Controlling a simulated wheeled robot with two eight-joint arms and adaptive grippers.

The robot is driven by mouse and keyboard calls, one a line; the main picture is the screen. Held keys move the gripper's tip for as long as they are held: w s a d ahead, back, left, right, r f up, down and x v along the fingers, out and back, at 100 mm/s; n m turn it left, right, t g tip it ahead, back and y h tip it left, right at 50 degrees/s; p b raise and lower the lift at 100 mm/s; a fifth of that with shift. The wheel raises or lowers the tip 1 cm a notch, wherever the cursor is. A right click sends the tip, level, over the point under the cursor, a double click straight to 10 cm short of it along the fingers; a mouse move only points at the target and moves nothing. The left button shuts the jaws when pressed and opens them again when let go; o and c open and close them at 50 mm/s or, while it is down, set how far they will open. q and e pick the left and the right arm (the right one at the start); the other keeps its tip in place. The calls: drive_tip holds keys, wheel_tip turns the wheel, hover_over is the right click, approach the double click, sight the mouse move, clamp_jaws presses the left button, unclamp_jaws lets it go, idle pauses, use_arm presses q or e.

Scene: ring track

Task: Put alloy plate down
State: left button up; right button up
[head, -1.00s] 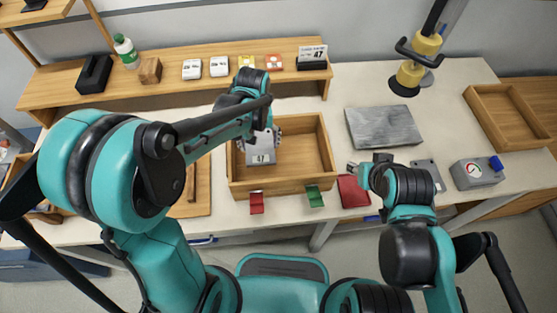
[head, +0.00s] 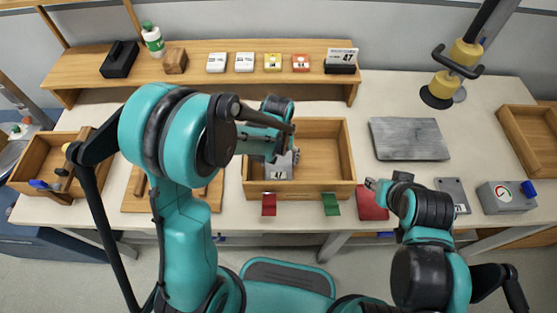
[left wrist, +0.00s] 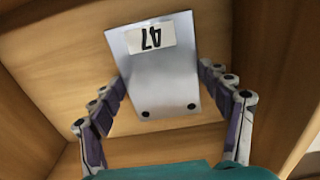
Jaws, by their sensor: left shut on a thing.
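The alloy plate (head: 279,172), light grey with a white "47" label, is inside the left part of the open wooden tray (head: 300,188). My left gripper (head: 284,157) is over the tray and shut on the plate. In the left wrist view the plate (left wrist: 165,85) lies between the two purple-padded fingers (left wrist: 160,76), above the wooden tray floor (left wrist: 75,65). Whether the plate touches the floor, I cannot tell. My right gripper (head: 372,185) is above the red pad at the table's front; its jaws are too small to read.
Red (head: 269,204) and green (head: 331,204) tabs hang at the tray's front. A "47" sign (head: 342,57) stands on the back shelf. A grey slab (head: 409,139), another labelled plate (head: 455,194) and a gauge box (head: 505,196) lie to the right. The tray's right half is empty.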

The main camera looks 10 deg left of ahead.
sight(278, 164)
use_arm(q)
drive_tip(key=o, duration=1.6)
drive_tip(key=shift+f, duration=0.15)
drive_tip(key=shift+o, duration=0.2)
drive_tip(key=shift+r, duration=0.35)
wheel_tip(278, 164, up, 11)
drive_tip(key=p, duration=0.4)
drive_tip(key=s+a+r+m+t, duration=0.2)
drive_tip(key=s+a+r+t, duration=0.5)
drive_tip(key=s+r, duration=0.2)
drive_tip(key=s, duration=0.2)
drive_tip(key=shift+s+a+r, duration=0.2)
drive_tip(key=shift+s+a, duration=0.15)
